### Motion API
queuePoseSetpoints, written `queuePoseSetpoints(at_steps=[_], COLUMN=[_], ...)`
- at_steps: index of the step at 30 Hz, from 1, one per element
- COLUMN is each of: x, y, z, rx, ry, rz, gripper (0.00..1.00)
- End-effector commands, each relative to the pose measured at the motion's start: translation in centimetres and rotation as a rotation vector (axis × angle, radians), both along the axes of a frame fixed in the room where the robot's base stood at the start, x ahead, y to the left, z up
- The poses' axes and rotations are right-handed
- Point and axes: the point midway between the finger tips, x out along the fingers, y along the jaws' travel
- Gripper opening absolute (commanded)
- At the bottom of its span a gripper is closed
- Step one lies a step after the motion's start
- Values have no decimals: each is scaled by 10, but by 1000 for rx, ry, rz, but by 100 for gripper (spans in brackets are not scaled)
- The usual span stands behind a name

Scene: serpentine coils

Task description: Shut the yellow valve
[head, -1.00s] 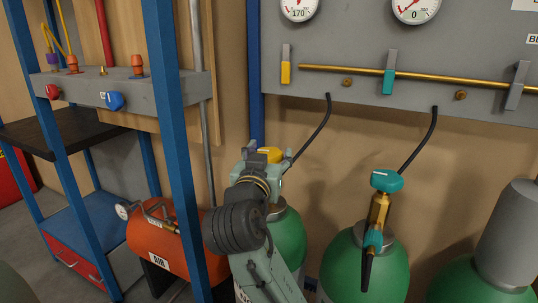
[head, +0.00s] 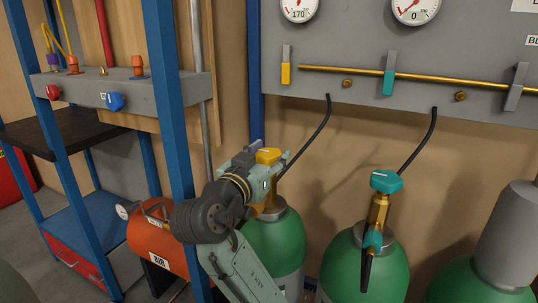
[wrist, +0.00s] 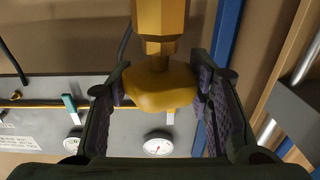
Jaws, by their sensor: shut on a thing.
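The yellow valve knob (head: 268,155) sits on top of the left green gas cylinder (head: 276,240), on a brass stem. In the wrist view the knob (wrist: 160,87) is between the two dark ridged fingers, below the brass valve body (wrist: 160,22) in the picture. My gripper (wrist: 162,84) is shut on the knob, with one finger at each side. In the head view my gripper (head: 262,164) reaches the knob from the lower left and partly hides the stem.
A second green cylinder (head: 365,265) with a teal valve knob (head: 386,181) stands to the right. Black hoses rise to the grey gauge panel (head: 350,35) behind. A blue post (head: 172,130) and an orange air tank (head: 155,232) stand close at left.

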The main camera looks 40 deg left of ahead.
Motion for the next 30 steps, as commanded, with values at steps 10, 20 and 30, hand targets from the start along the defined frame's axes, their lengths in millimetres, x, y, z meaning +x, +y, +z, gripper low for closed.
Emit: queuePoseSetpoints(at_steps=[10,20,30], x=[0,0,-1], y=[-1,0,0], z=[1,1,0], rx=[2,1,0], ry=[-3,-2,-2], rz=[-36,-34,-33], gripper=[19,65,68])
